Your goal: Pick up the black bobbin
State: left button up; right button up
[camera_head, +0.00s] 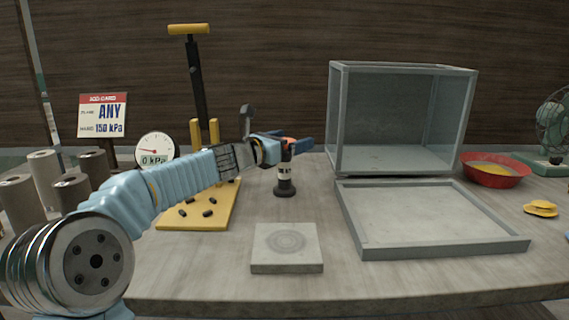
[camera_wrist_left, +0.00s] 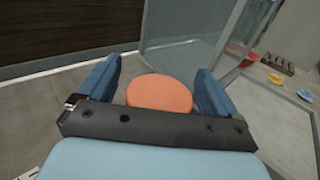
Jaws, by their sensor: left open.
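The black bobbin (camera_head: 285,187) stands upright on the table near the middle of the head view, with a white band around it and an orange top. In the left wrist view its round orange top (camera_wrist_left: 160,93) lies between the two blue fingers. My left gripper (camera_head: 292,146) is open at the height of the bobbin's top, with a finger on either side. In the wrist view there is a gap between each finger and the orange top. Part of the bobbin's upper end is hidden by the gripper in the head view. My right gripper is not in view.
A glass case (camera_head: 400,118) and a shallow grey tray (camera_head: 437,247) are to the right. A square grey slab (camera_head: 287,262) lies in front. A yellow-based pump (camera_head: 190,222) and a gauge (camera_head: 154,148) stand left. A red bowl (camera_head: 495,178) is far right.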

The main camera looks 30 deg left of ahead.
pick_arm(q)
jog(key=c, duration=1.6)
jog(key=shift+r, duration=0.1)
